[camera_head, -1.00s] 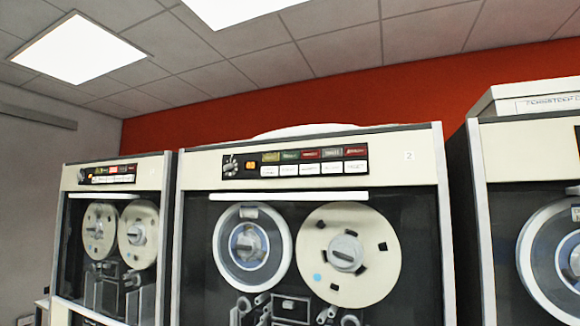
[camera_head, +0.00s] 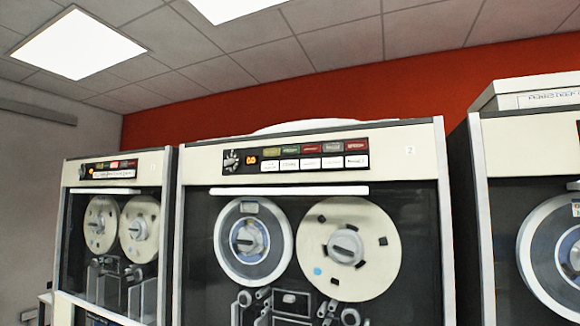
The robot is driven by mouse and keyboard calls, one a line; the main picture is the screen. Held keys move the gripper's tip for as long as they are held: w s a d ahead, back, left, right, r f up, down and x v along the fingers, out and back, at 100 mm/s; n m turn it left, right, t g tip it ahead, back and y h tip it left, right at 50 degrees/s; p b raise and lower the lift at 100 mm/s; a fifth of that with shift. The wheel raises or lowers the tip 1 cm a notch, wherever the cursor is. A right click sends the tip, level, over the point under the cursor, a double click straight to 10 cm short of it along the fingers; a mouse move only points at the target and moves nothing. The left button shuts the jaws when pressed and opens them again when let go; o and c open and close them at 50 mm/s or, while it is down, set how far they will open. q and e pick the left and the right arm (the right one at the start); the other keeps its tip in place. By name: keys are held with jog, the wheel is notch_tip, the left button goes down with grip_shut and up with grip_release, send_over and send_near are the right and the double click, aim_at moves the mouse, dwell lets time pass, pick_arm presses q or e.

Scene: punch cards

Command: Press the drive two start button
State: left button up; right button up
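Tape drive two (camera_head: 390,168) stands in the middle of the head view, a cream and black cabinet with a small "2" at its upper right. Its control panel (camera_head: 295,155) is a black strip holding a round knob (camera_head: 232,161), a lit orange indicator (camera_head: 252,160), a row of coloured labelled lamps or buttons (camera_head: 311,149) and a row of white labelled buttons (camera_head: 313,163) below. The labels are too blurred to read, so I cannot tell which one is start. Neither of my grippers is in view.
Another tape drive (camera_head: 112,185) stands to the left, with its own panel. A third cabinet (camera_head: 530,150) stands at the right edge, with a white box (camera_head: 530,95) on top. A dark gap separates it from drive two. A red wall (camera_head: 330,95) is behind.

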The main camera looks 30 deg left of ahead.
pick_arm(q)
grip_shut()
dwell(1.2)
